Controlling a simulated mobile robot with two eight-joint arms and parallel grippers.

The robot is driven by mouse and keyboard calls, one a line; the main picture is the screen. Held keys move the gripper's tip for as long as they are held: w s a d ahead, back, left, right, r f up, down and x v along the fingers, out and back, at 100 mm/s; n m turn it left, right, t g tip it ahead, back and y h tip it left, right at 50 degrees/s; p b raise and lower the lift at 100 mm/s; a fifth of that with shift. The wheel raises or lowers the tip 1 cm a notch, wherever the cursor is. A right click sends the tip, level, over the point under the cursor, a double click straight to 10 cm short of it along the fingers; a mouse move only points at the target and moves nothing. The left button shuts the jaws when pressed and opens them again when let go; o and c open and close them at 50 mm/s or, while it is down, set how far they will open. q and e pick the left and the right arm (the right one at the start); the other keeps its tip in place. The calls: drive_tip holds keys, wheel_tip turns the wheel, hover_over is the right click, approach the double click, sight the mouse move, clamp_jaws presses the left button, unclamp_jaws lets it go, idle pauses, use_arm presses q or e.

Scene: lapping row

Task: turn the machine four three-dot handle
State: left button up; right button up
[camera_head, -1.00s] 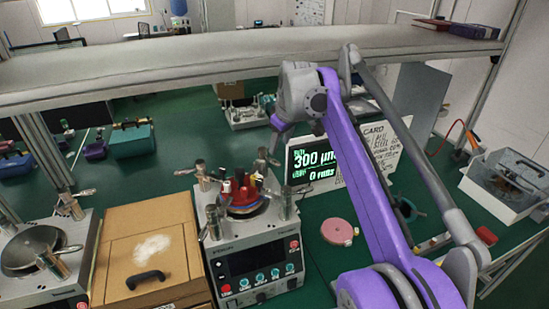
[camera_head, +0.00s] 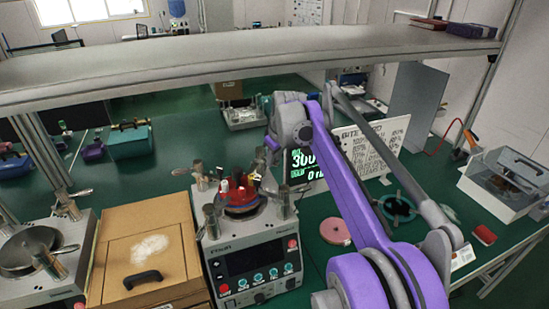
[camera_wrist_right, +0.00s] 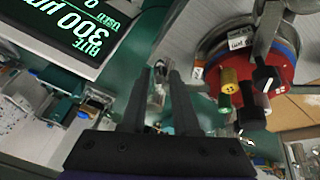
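A lapping machine (camera_head: 258,268) with a control panel stands in the middle of the bench in the head view. On top is a red round part (camera_head: 240,197) with several small upright handles. The right wrist view shows the red part (camera_wrist_right: 283,60) at upper right, with a yellow handle (camera_wrist_right: 229,76) marked with dark dots and a black handle (camera_wrist_right: 264,76) beside it. I cannot tell which handle has three dots. My right gripper (camera_head: 269,155) is just behind and right of the handles, apart from them. Its two fingers (camera_wrist_right: 158,78) are open and empty. My left gripper is not in view.
A cardboard box (camera_head: 160,225) and another machine (camera_head: 35,245) stand to the left. A pink disc (camera_head: 335,231) lies right of the machine. A lit display (camera_head: 303,162) stands behind, partly covered by my arm. A grey shelf (camera_head: 180,70) crosses above the bench.

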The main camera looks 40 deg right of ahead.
clamp_jaws()
idle(1.1)
